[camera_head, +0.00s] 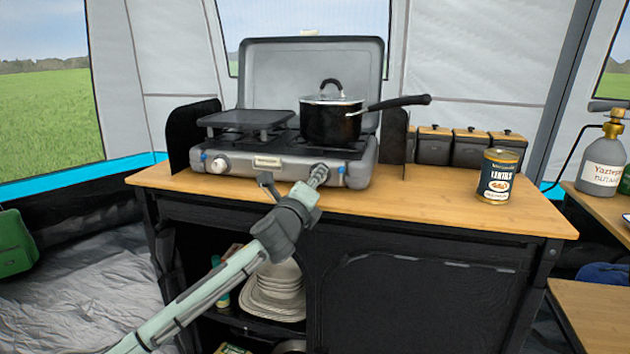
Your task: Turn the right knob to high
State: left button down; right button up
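The camp stove (266,162) stands on the wooden counter with its lid up. Its left knob (217,165) shows clearly at the left of the front panel. The right knob is mostly or wholly hidden behind my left gripper (319,174), which is at the right part of the stove front. My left arm reaches up to it from the lower left. The gripper overlaps the knob's place, but I cannot tell whether it touches or grips the knob. The finger opening and the knob's setting are not readable. My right gripper is not in view.
A black pot (331,121) with a lid sits on the right burner, its handle pointing right. A flat griddle (245,118) covers the left burner. A food can (497,177) and dark canisters (470,147) stand to the right. The counter's front right (430,208) is clear.

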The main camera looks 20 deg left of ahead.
pick_arm(q)
jog(key=shift+f, duration=0.1)
dwell(0.3)
jog(key=c, duration=1.2)
grip_release()
